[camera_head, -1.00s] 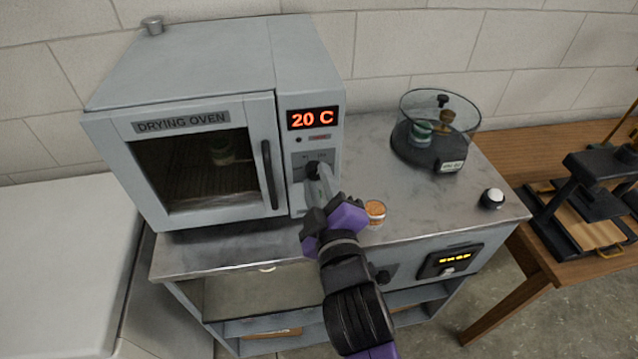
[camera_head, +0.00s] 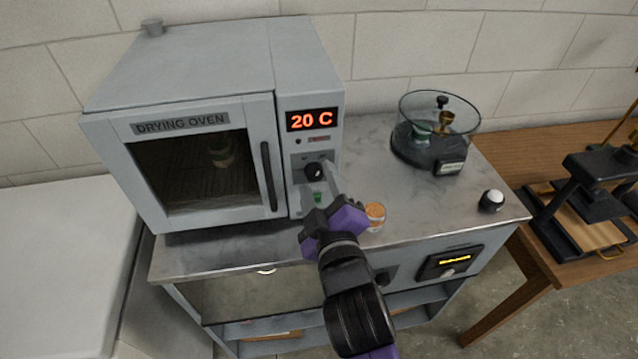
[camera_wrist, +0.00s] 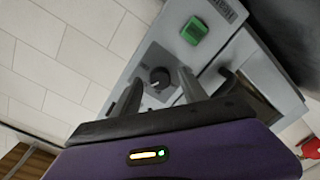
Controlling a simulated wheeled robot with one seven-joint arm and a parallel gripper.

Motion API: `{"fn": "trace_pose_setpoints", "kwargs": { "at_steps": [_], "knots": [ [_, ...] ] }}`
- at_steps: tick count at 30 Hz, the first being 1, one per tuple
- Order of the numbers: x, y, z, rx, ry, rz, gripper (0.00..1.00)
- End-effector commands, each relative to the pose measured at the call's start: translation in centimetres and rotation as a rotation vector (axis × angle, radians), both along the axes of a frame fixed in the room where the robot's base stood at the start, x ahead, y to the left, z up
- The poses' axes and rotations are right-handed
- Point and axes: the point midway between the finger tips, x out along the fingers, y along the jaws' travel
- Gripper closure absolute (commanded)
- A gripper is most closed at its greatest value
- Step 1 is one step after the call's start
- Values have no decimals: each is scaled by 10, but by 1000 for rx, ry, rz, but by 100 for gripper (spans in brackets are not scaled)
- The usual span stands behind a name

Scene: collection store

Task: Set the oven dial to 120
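The drying oven (camera_head: 205,70) stands on the bench with its door shut. Its red display (camera_head: 312,119) reads 20 C. The black dial (camera_head: 314,171) is on the panel below the display; it also shows in the wrist view (camera_wrist: 160,77). My gripper (camera_head: 320,180) is in front of the panel. In the wrist view its two fingers (camera_wrist: 160,84) are apart, one on each side of the dial. A gap shows between dial and fingers, and I cannot tell how deep they reach. The dial's scale is too small to read.
A green button (camera_wrist: 194,30) sits on the panel below the dial. A small orange-topped jar (camera_head: 375,215) stands right of my gripper. A glass desiccator (camera_head: 436,135) and a white-topped knob (camera_head: 492,200) are farther right. The bench has clear room between them.

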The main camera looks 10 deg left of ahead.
Motion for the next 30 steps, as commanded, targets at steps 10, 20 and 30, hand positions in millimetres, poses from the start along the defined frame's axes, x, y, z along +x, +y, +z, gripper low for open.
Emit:
{"fn": "trace_pose_setpoints", "kwargs": {
  "at_steps": [10,20,30],
  "knots": [
    [-27,-8,0,2,1,1,49],
    [-70,-22,2,1,1,1,49],
    [-74,-23,4,0,0,0,49]
  ]
}}
